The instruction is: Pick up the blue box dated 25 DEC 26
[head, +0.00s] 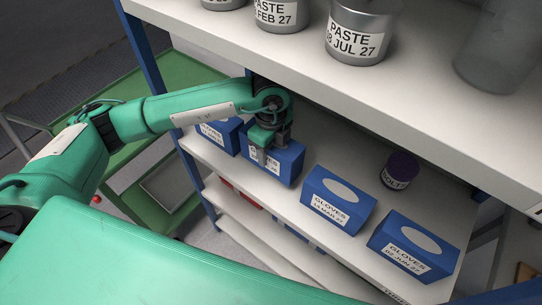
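Several blue glove boxes stand in a row on the middle shelf (283,210). My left gripper (268,148) is at the second blue box from the left (287,170), with its fingers at the top and front of it. The fingers cover part of that box's label, so its date cannot be read. I cannot tell whether the fingers grip the box. The leftmost blue box (232,142) is partly behind my arm, and its date is too small to read. The other two boxes read 14 MAR 27 (338,200) and 02 JUN 27 (414,246). My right gripper is out of view.
The upper shelf (430,95) overhangs the boxes and carries paste tins (357,30). A dark purple-lidded jar (400,170) stands behind the boxes on the right. A blue post (143,50) is at the shelf's left end. A green cart (165,200) stands left of the shelf.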

